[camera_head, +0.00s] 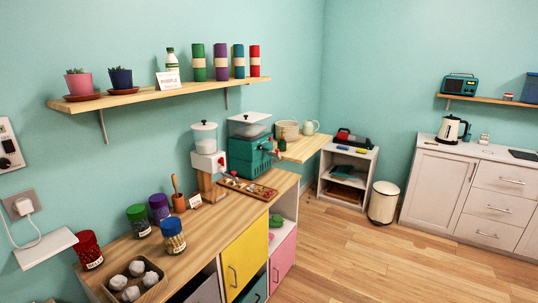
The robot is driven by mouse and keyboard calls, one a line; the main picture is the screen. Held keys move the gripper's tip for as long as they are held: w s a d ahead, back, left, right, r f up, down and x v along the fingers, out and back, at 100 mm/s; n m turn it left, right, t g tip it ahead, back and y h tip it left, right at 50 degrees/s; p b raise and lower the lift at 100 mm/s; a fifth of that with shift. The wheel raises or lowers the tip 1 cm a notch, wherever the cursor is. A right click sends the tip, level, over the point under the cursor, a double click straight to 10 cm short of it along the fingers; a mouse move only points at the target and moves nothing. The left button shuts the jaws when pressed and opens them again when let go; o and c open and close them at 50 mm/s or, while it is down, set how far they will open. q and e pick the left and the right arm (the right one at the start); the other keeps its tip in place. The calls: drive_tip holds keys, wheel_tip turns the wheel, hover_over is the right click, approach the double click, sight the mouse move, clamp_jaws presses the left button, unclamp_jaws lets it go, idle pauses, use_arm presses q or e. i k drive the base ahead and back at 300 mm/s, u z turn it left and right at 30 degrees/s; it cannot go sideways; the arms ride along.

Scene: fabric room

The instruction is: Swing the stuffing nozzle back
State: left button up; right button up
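A teal machine (243,157) with a clear hopper (250,123) on top stands near the far end of the wooden counter. A small projecting part with a dark green tip (282,144) is at its right side; I cannot tell for sure if this is the stuffing nozzle. A white machine (207,162) with a round clear hopper (204,138) and a red part stands beside it on the left. Neither of my grippers is in view.
The wooden counter (195,225) holds lidded jars (172,238), a tray of white balls (155,268) and a tray of small parts (247,190). A shelf (160,96) hangs above. A bin (383,203) stands on the open floor (350,250).

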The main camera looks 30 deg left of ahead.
sight(277, 156)
drive_tip(key=u, duration=0.9)
